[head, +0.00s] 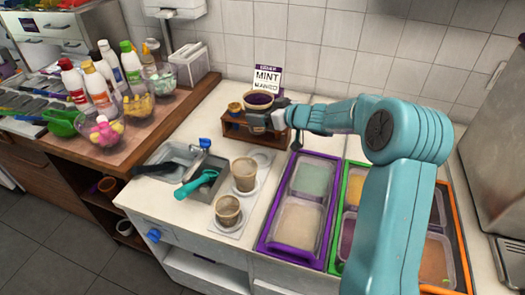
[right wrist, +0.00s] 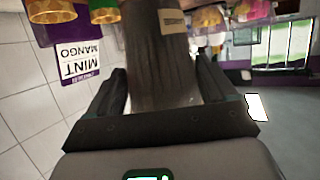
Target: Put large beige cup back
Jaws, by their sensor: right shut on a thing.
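The large beige cup (head: 259,99), with a dark purple inside, is at the small brown wooden rack (head: 236,131) near the back wall in the head view. My right gripper (head: 264,121) is at the rack's right side and is shut on the cup, hiding its lower part. I cannot tell whether the cup's base rests in the rack. In the right wrist view a shaded brown body (right wrist: 160,65) fills the space between the fingers. A smaller brown cup (head: 235,108) is at the rack's left. My left gripper is not in view.
A MINT MANGO sign (head: 267,79) stands behind the rack. Two more beige cups (head: 244,174) (head: 228,211) stand on a white tray in front. Purple-framed topping tubs (head: 298,226) are to the right. A sink with a teal scoop (head: 197,184) is to the left.

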